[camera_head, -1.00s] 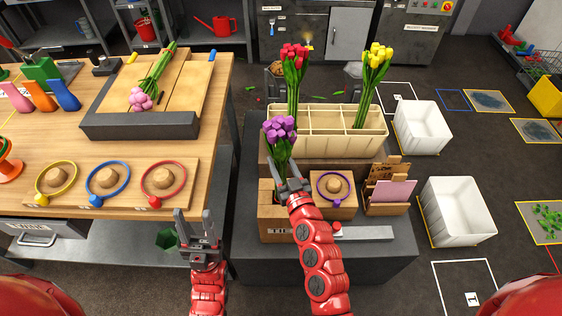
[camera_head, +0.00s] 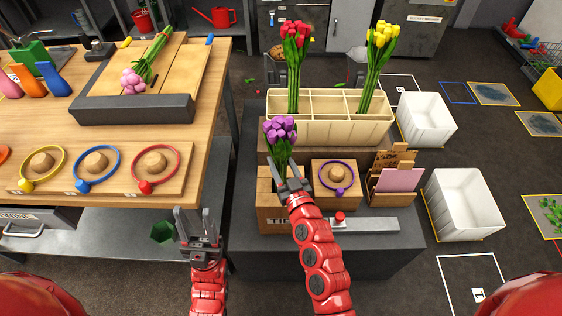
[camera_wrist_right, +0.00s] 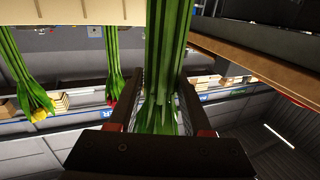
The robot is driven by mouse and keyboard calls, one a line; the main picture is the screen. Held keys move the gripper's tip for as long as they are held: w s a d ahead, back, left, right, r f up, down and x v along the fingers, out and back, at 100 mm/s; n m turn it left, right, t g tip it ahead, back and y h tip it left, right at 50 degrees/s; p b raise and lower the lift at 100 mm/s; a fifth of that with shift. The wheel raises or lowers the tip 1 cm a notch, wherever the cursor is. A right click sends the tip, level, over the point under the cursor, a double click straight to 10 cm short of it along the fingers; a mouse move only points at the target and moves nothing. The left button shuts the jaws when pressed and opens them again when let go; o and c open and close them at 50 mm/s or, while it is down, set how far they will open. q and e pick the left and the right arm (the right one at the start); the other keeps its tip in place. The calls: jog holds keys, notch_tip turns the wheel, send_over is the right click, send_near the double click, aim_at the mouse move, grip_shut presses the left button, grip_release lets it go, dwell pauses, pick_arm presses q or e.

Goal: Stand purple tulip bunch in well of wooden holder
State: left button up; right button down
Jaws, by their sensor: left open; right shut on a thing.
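The purple tulip bunch (camera_head: 280,131) is upright in the head view, with its heads above my right gripper (camera_head: 291,183). That gripper is shut on its green stems, which also show between the fingers in the right wrist view (camera_wrist_right: 168,50). The wooden holder (camera_head: 272,210) is a box with a label on its front, directly below and behind the gripper. The gripper hides the stem ends and part of the holder's top, so I cannot tell whether the stems are inside the well. My left gripper (camera_head: 197,226) is open and empty, left of the holder.
A cream divided box (camera_head: 330,131) behind holds red tulips (camera_head: 295,45) and yellow tulips (camera_head: 381,45). A wooden block with a purple ring (camera_head: 336,190) and a card rack (camera_head: 394,185) stand to the right. Pink tulips (camera_head: 132,82) lie on the left workbench (camera_head: 60,115).

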jog(key=shift+f, duration=0.1)
jog(key=shift+f+b, duration=0.5)
jog(key=shift+b, duration=0.15)
grip_release()
jog(key=shift+s, duration=0.1)
dwell(0.6)
jog(key=b+v, duration=0.2)
jog(key=v, duration=1.5)
jog(key=shift+s+d+r, duration=0.1)
jog(key=shift+r, duration=0.05)
